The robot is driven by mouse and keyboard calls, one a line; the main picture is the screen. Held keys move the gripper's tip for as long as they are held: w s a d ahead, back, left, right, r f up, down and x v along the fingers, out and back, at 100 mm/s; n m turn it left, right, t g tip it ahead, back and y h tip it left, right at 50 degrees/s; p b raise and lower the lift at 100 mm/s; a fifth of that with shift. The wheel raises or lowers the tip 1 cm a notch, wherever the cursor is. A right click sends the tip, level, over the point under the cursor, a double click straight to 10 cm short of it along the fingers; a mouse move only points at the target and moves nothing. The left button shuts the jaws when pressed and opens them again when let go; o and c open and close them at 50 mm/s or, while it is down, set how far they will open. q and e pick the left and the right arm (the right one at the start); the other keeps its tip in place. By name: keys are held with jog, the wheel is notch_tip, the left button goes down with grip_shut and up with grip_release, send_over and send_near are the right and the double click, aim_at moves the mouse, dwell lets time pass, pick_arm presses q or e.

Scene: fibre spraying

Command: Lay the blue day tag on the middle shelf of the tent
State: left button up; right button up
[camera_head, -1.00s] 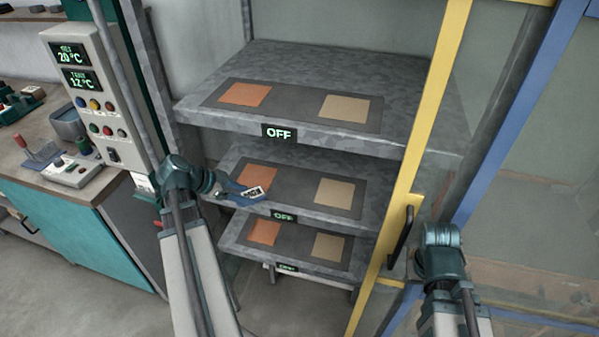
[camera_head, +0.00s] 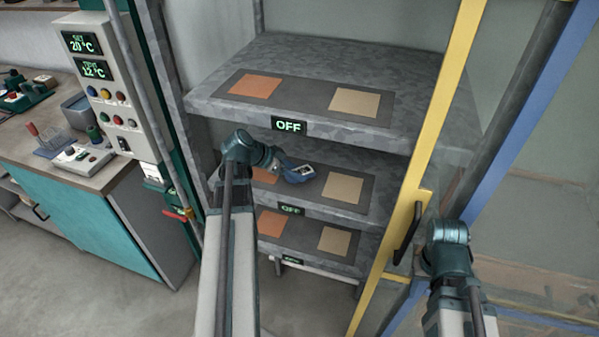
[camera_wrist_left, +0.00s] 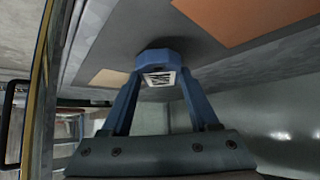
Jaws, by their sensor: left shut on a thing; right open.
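My left gripper (camera_head: 289,168) is shut on the blue day tag (camera_head: 302,174), which has a white printed label. It holds the tag over the middle shelf (camera_head: 375,207) of the tent, between the orange patch and the tan patch (camera_head: 342,187). In the left wrist view the tag (camera_wrist_left: 158,60) sits between the two blue fingertips, with the shelf's grey surface close behind it. I cannot tell whether the tag touches the shelf. My right arm stands at the lower right, outside the tent; its gripper fingers do not show.
The top shelf (camera_head: 420,146) overhangs the middle one, and the bottom shelf (camera_head: 300,257) lies below. A yellow door frame (camera_head: 427,150) with a dark handle stands to the right. A control box (camera_head: 108,85) and a workbench (camera_head: 60,165) are at the left.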

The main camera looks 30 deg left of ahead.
pick_arm(q)
jog(key=shift+w+d, duration=0.5)
jog(key=shift+w, duration=0.4)
jog(key=shift+f+b, duration=0.75)
jog(key=shift+s, duration=0.1)
jog(key=shift+f, duration=0.15)
jog(key=o, duration=1.3)
jog(key=shift+o, duration=0.2)
